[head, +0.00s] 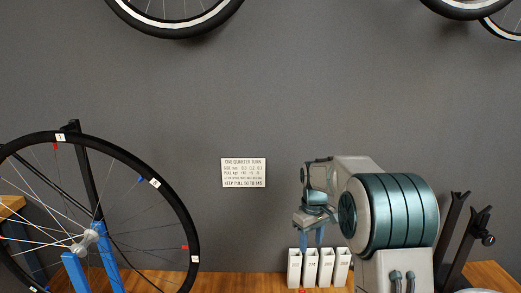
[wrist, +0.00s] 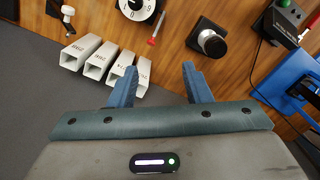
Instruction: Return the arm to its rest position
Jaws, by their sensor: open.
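My gripper (head: 311,236) hangs from my folded arm in the right half of the head view, fingers pointing down, just above and beside a row of white square tubes. In the wrist view my gripper (wrist: 160,82) shows two blue fingers spread apart, with nothing between them. The row of white tubes (head: 311,268) stands below it in the head view. The tubes (wrist: 97,62) also show left of the fingers in the wrist view. My arm's large teal and grey link covers part of the bench behind it.
A spoked wheel (head: 193,225) stands in a blue stand (head: 77,272) at left. A sign (head: 243,172) is on the grey wall; wheels hang above. The wrist view shows a dial (wrist: 138,8), red-handled screwdriver (wrist: 154,40), black knob (wrist: 211,42) and blue object (wrist: 285,75) on the wooden bench.

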